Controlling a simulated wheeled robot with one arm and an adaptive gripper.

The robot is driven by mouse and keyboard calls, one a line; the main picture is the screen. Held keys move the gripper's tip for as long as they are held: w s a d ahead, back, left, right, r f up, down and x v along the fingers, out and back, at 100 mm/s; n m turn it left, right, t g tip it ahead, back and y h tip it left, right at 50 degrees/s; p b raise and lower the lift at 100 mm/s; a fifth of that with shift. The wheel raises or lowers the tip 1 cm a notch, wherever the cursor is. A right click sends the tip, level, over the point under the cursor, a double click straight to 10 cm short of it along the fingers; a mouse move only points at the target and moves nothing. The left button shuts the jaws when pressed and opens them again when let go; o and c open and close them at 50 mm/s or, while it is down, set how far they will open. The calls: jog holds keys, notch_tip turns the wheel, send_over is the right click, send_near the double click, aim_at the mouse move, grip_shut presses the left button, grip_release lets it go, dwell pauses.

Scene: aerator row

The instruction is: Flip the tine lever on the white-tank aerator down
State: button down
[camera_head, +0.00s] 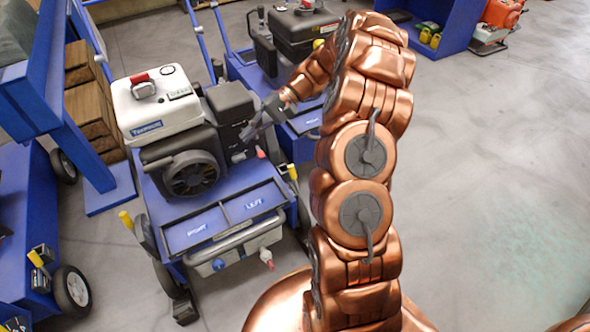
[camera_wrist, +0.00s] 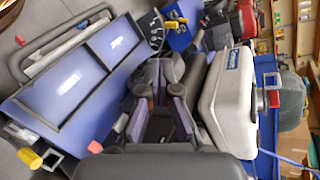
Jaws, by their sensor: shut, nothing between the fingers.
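The white-tank aerator (camera_head: 160,105) stands left of centre in the head view, with a black engine and a blue deck. Its white tank fills the right middle of the wrist view (camera_wrist: 228,100). A red knob (camera_head: 262,153) and a yellow-ended lever (camera_head: 293,172) sit on its right side. They also show at lower left in the wrist view, the red knob (camera_wrist: 95,147) and the yellow end (camera_wrist: 30,158). I cannot tell which is the tine lever. My gripper (camera_head: 244,134) is shut and empty beside the engine, above the red knob. Contact is unclear.
Another blue machine with a black tank (camera_head: 303,30) stands close behind on the right. A blue frame (camera_head: 50,80) and a wheeled machine (camera_head: 72,290) crowd the left. Another yellow-ended lever (camera_head: 127,220) sticks out at the aerator's left. Grey floor (camera_head: 490,190) is open on the right.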

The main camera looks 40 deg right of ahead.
jog(key=w+d+f+m+t+y+b, duration=0.1)
jog(key=w+d+f+m+t+b, duration=0.25)
jog(key=d+f, duration=0.95)
jog(key=m+t+h+b, duration=0.1)
jog(key=m+t+b, duration=0.2)
jog(key=t+b, duration=0.15)
send_near(294, 179)
jog(key=shift+n, duration=0.25)
jog(key=w+d+r, duration=0.1)
jog(key=w+d+r+p, duration=0.1)
jog(key=w+d, duration=0.1)
jog(key=shift+w+d, duration=0.1)
jog(key=shift+w, duration=0.25)
jog(key=shift+w, duration=0.1)
jog(key=b+x, duration=0.3)
jog(key=x, duration=0.7)
jog(key=shift+r, duration=0.1)
